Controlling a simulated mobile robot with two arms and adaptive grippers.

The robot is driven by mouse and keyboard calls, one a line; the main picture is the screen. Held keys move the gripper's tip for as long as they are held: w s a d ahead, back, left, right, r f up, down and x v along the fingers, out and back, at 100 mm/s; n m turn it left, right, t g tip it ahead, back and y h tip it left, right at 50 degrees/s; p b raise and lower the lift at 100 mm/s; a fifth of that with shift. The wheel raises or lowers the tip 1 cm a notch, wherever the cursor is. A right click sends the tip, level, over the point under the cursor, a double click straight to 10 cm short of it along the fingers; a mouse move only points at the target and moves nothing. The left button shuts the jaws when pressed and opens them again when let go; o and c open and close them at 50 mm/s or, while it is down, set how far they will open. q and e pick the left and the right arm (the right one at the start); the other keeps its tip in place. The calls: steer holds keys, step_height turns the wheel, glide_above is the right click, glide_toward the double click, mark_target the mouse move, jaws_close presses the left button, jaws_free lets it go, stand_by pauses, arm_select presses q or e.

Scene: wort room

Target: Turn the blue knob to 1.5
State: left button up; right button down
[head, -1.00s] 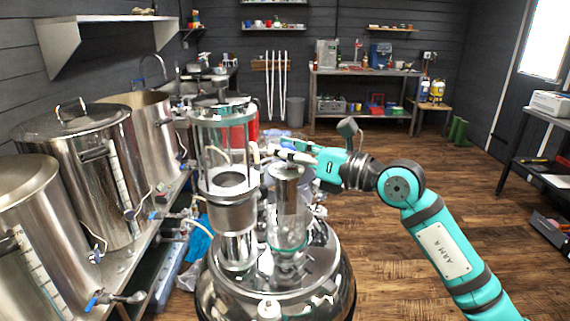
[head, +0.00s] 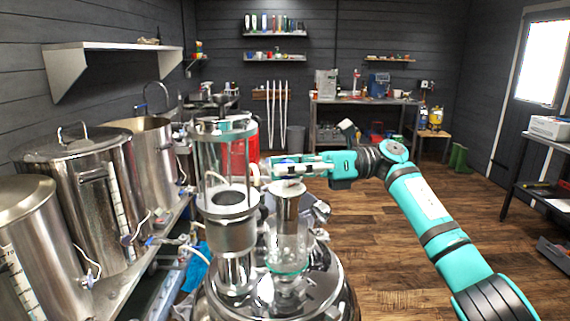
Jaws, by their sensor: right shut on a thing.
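The distilling apparatus (head: 226,238), a glass cylinder on a metal column above a shiny rounded vessel, stands in front of me. My right gripper (head: 275,168) reaches in from the right, level, just above the steel cup beside the glass cylinder. It is shut on a small blue part, which I take to be the blue knob (head: 287,160); the fingers hide most of it. No scale or number for the knob can be read. My left gripper is not in view.
Several steel kettles (head: 88,195) with taps and hoses stand on a bench at the left. A glass jar (head: 288,250) stands under the steel cup. The wooden floor (head: 400,245) to the right is clear. A workbench (head: 362,100) stands at the back.

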steer(key=shift+f+n+g, duration=0.15)
steer(key=shift+n+g, duration=0.15)
steer(key=shift+g, duration=0.3)
steer(key=c, duration=0.9)
jaws_free()
steer(key=shift+d, duration=0.2)
steer(key=shift+a, duration=0.1)
steer(key=v, duration=0.7)
steer(key=shift+d, duration=0.3)
steer(key=shift+w, duration=0.1)
